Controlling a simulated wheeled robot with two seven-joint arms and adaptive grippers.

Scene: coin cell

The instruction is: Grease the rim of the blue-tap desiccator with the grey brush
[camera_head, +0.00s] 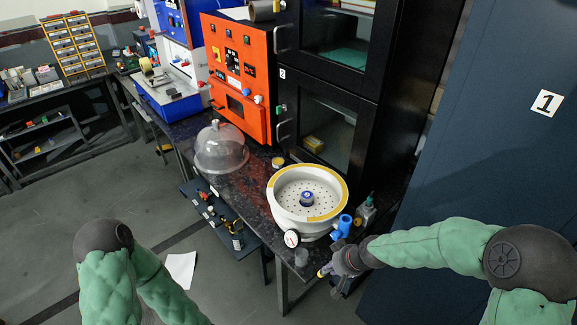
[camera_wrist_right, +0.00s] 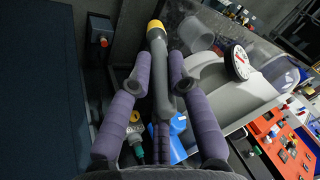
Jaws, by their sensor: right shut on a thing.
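The white desiccator bowl (camera_head: 274,207) stands open on the dark bench, with a perforated plate inside. Its blue tap (camera_head: 342,226) sticks out at the front right. My right gripper (camera_head: 330,272) is in front of the bowl, below the tap and apart from the rim. It is shut on the grey brush (camera_wrist_right: 160,85), whose yellow tip (camera_wrist_right: 155,24) points away from the wrist. The blue tap (camera_wrist_right: 180,138) also shows in the right wrist view. My left gripper is out of view.
A clear dome lid (camera_head: 221,150) stands left of the bowl. A round gauge (camera_head: 292,238) and a small clear cup (camera_head: 301,257) are at the bowl's front. An orange cabinet (camera_head: 235,80) and black oven stand behind.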

